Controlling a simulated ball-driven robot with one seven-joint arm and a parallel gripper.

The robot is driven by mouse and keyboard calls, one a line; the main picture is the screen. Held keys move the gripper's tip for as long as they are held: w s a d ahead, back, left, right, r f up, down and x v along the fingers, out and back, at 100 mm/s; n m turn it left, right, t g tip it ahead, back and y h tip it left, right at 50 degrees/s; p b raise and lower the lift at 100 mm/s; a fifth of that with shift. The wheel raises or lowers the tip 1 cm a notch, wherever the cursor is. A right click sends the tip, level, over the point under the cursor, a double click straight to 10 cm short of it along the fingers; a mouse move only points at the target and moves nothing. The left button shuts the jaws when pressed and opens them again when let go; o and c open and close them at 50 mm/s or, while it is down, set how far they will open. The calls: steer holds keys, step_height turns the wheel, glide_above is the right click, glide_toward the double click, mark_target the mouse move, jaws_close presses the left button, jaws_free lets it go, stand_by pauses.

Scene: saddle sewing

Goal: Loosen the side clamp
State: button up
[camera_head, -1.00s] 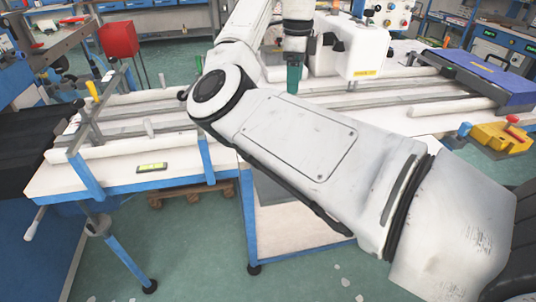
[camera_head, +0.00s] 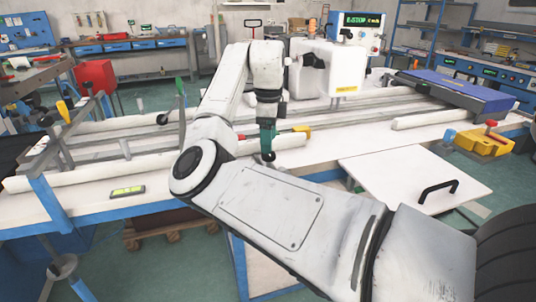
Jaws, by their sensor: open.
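My gripper (camera_head: 268,152) points down over the middle of the white worktable (camera_head: 160,208). Its jaws are small and partly hidden, with nothing visible held between them. A yellow lever with a red tip (camera_head: 299,130) lies just to the right of the gripper, by a white roll; I cannot tell whether they touch. At the left, a grey clamp frame with a yellow handle (camera_head: 63,111) stands upright on the rails. At the right edge sits a yellow clamp block with a red knob (camera_head: 482,140). Which of these is the side clamp is unclear.
Long rails run across the table, with a white sewing head (camera_head: 328,68) behind. A blue pad (camera_head: 455,88) lies at the back right. A white panel with a black handle (camera_head: 405,180) juts out at the front right. A green level (camera_head: 127,191) lies at the front left.

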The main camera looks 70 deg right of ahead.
mark_target(269, 162)
steer(key=shift+f, duration=2.15)
steer(key=c, duration=1.1)
